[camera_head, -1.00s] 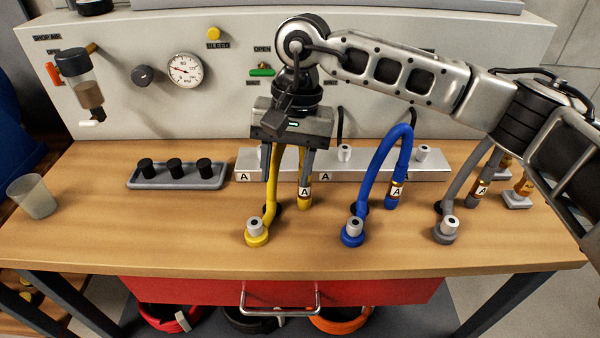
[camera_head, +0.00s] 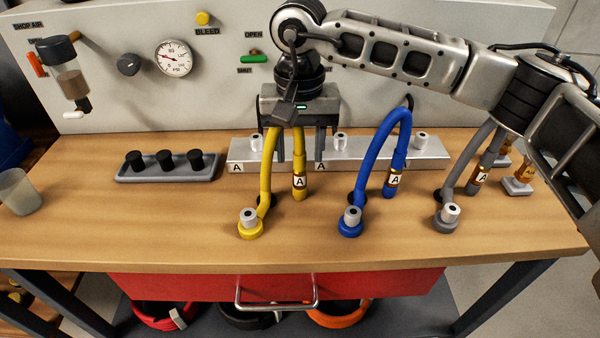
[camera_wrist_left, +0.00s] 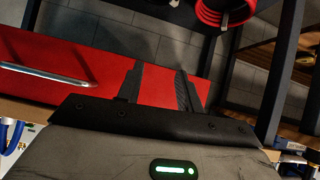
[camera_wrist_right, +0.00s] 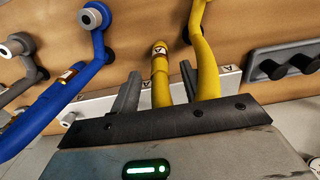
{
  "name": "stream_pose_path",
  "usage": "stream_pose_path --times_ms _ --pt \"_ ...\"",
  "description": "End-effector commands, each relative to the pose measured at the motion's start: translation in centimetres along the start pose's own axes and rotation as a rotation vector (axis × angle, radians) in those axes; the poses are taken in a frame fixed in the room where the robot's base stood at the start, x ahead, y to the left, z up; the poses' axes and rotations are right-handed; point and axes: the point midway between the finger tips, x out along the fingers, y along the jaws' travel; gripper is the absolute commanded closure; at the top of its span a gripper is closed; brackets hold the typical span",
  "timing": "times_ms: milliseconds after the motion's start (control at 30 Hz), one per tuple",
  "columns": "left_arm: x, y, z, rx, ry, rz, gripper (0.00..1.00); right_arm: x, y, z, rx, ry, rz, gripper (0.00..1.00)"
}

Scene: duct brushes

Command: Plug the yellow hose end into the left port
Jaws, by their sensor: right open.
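The yellow hose (camera_head: 266,170) arches up from a capped fitting on the bench. Its free end (camera_head: 299,180), with a brass collar and an "A" label, hangs downward. My right gripper (camera_head: 301,155) is open, its fingers either side of the yellow hose end; in the right wrist view the end (camera_wrist_right: 159,62) shows between the fingertips. A metal block (camera_head: 375,155) behind carries several upright grey fittings; its leftmost fitting (camera_head: 255,143) stands near an "A" label (camera_head: 236,168). The gripper and hose partly hide the block. My left gripper (camera_wrist_left: 158,82) is open and empty, facing the red drawer.
A blue hose (camera_head: 385,140) and a grey hose (camera_head: 470,165) arch to the right. A tray of black caps (camera_head: 168,172) and a cup (camera_head: 18,192) are at the left. The front bench strip is clear. A panel with a gauge (camera_head: 174,57) stands behind.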

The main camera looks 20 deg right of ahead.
Motion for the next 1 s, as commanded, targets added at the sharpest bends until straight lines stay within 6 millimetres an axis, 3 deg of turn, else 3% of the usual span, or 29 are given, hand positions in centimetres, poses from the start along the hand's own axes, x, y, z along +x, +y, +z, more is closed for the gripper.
stream_pose_path --times_ms 133,333,1000 --pt "0.9 0.2 0.2 -0.027 0.030 0.008 0.64 3.0 0.0 0.1 -0.001 -0.002 0.001 0.55" --pt "1.3 0.5 0.3 -0.060 0.056 0.022 0.64 4.9 0.0 0.0 0.000 -0.001 0.000 0.55" --pt "0.9 0.6 0.6 -0.076 0.056 0.028 0.64 5.6 0.0 0.0 0.000 -0.001 0.000 0.55"
